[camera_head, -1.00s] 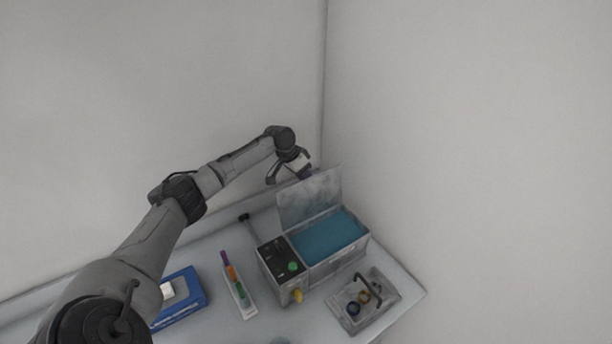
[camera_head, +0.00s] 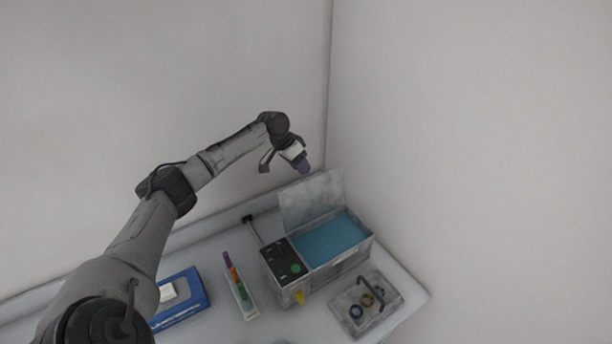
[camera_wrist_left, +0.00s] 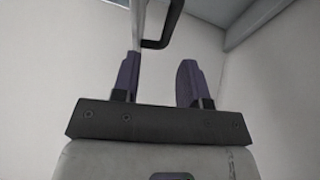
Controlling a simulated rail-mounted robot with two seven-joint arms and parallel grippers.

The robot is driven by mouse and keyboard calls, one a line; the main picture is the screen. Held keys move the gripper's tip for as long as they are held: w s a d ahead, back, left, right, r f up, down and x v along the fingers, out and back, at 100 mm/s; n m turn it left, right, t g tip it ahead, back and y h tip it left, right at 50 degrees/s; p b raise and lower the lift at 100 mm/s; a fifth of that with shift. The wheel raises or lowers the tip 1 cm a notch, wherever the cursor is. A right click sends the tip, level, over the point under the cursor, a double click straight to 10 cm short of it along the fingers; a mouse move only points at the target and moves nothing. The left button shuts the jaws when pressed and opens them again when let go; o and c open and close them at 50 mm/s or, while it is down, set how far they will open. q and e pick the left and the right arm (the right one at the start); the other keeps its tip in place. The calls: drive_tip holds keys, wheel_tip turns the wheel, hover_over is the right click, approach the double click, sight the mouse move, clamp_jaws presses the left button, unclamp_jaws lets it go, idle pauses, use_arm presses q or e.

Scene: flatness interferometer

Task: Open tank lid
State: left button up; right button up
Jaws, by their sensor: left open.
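The tank (camera_head: 338,262) is a grey box with blue liquid (camera_head: 331,240) inside, at the right of the bench. Its translucent lid (camera_head: 311,200) stands raised, tilted back along the tank's rear edge. My left gripper (camera_head: 303,168) is above and behind the raised lid, apart from it. In the left wrist view the two purple fingers (camera_wrist_left: 159,82) are spread with nothing gripped between them. A dark bar with a bent end (camera_wrist_left: 160,35) shows beyond the fingers; I cannot tell for sure what it is. My right gripper is not in view.
A black control panel with a green button (camera_head: 295,268) adjoins the tank. A clear tray with rings and a handle (camera_head: 345,318) lies in front right. A rack of coloured markers (camera_head: 240,292) and a blue case (camera_head: 190,316) lie left. Walls close in behind and right.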

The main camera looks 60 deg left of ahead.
use_arm(q)
drive_tip(key=v, duration=0.8)
drive_tip(key=shift+b, duration=0.3)
idle(0.3)
